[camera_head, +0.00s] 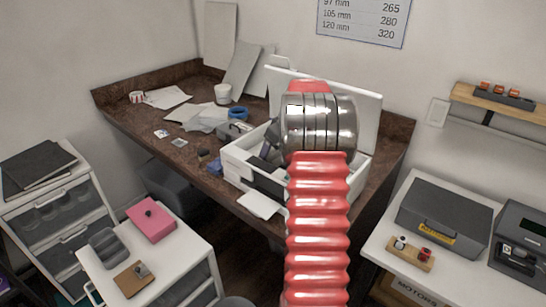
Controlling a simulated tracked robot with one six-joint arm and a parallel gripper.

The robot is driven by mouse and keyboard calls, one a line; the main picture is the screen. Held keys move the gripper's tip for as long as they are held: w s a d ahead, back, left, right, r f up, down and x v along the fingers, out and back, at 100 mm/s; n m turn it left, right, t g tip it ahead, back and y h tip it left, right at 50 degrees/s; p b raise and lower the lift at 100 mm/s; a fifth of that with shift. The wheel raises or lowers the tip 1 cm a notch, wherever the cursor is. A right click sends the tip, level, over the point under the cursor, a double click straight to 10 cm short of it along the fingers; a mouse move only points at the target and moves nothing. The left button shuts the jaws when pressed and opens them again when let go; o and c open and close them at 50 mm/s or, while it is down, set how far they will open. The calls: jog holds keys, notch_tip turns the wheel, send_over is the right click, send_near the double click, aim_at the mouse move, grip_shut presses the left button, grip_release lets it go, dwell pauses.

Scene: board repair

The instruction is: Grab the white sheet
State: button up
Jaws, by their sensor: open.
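A small white sheet (260,204) lies at the front edge of the brown worktop, just in front of the white box and left of my arm. Other pale sheets (167,97) lie flat near the back left corner of the worktop, and more grey-white sheets (205,117) lie in the middle. I cannot tell which one the task means. My red ribbed arm and its metal joint rise in front of the white box. My gripper is not visible; the arm may hide it.
The white box (237,167) with an open lid holds dark items. A white cup (222,94) and blue tape roll (238,114) stand behind it. Pale panels (242,70) lean on the wall. A grey case (445,215) sits on the right table; white drawers (190,250) stand front left.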

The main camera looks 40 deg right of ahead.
aim_at(274, 154)
jog(key=shift+c, duration=0.2)
dwell(0.3)
jog(key=c, duration=1.1)
jog(key=shift+r, duration=0.15)
notch_tip(274, 154, up, 10)
dwell(0.5)
